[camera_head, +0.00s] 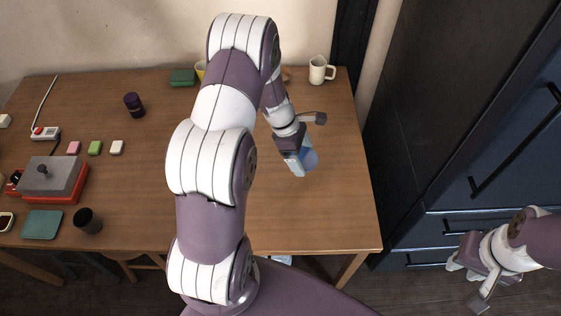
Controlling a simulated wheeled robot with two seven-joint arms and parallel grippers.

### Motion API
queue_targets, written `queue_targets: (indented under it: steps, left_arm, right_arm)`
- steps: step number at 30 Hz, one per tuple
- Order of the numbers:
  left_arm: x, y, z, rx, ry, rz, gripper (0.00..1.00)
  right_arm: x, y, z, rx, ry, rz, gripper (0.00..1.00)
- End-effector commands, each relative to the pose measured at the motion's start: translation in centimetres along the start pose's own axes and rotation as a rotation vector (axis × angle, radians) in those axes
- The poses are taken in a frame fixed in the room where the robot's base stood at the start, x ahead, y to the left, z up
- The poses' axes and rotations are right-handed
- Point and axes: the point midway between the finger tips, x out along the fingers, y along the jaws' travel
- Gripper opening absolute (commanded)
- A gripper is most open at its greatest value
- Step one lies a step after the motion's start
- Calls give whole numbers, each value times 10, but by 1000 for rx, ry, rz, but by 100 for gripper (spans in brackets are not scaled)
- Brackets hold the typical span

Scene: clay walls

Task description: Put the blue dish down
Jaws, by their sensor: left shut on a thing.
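The blue dish (311,159) is small and partly hidden behind my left gripper (299,164). My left gripper is shut on the dish over the right part of the wooden table (330,215). I cannot tell whether the dish touches the tabletop. My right gripper (464,268) is off the table at the lower right, in front of the dark cabinet. Its fingertips look apart, with nothing between them.
A white mug (320,70) stands at the table's back right. A yellow cup (201,70) and a green box (183,78) are at the back. A grey and red appliance (50,180) and several small items fill the left. The front right tabletop is clear. A dark cabinet (430,120) stands right.

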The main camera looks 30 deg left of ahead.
Motion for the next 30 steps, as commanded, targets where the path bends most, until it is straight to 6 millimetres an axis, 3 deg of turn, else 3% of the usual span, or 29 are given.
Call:
queue_targets:
  steps: [4,9,16,27,28,29,30]
  left_arm:
    - [18,-38,-26,-4,0,-1,58]
    - [27,-58,-40,-1,0,1,58]
    - [61,-60,-54,1,0,0,58]
    - [67,-60,-57,2,0,1,58]
    - [67,-60,-56,2,0,1,92]
    - [66,-60,-56,2,0,1,100]
    - [66,-60,-56,2,0,1,100]
  right_arm:
    - [7,0,1,0,0,0,33]
    - [11,0,1,0,0,0,33]
    - [17,0,2,0,0,0,33]
    - [20,0,2,0,0,0,33]
    - [20,0,2,0,0,0,33]
    - [19,0,2,0,0,0,33]
    - [19,0,2,0,0,0,33]
